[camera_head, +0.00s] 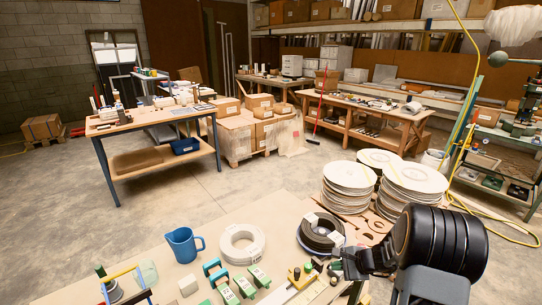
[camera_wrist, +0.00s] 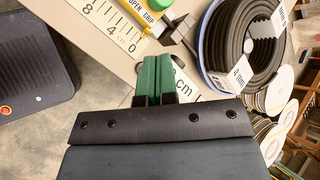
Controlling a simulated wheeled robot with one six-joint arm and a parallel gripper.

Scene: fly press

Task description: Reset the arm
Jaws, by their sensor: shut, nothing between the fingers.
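My arm (camera_head: 440,240) shows in the head view at the lower right, dark and bent low over the near table. Its end reaches left toward the table edge, and the fingertips are hard to make out there. In the wrist view my gripper (camera_wrist: 157,72) has its two green fingers side by side, shut with nothing between them. The fingers are over the table edge, beside a dark coil on a blue spool (camera_wrist: 240,50). The dark coil also shows in the head view (camera_head: 321,234).
The near table (camera_head: 215,212) holds a blue jug (camera_head: 184,244), a white coil (camera_head: 241,244), green blocks and tools. Stacks of white discs (camera_head: 348,188) stand behind my arm. A yellow hose (camera_head: 500,233) lies at the right. Open floor (camera_head: 190,195) lies between the tables.

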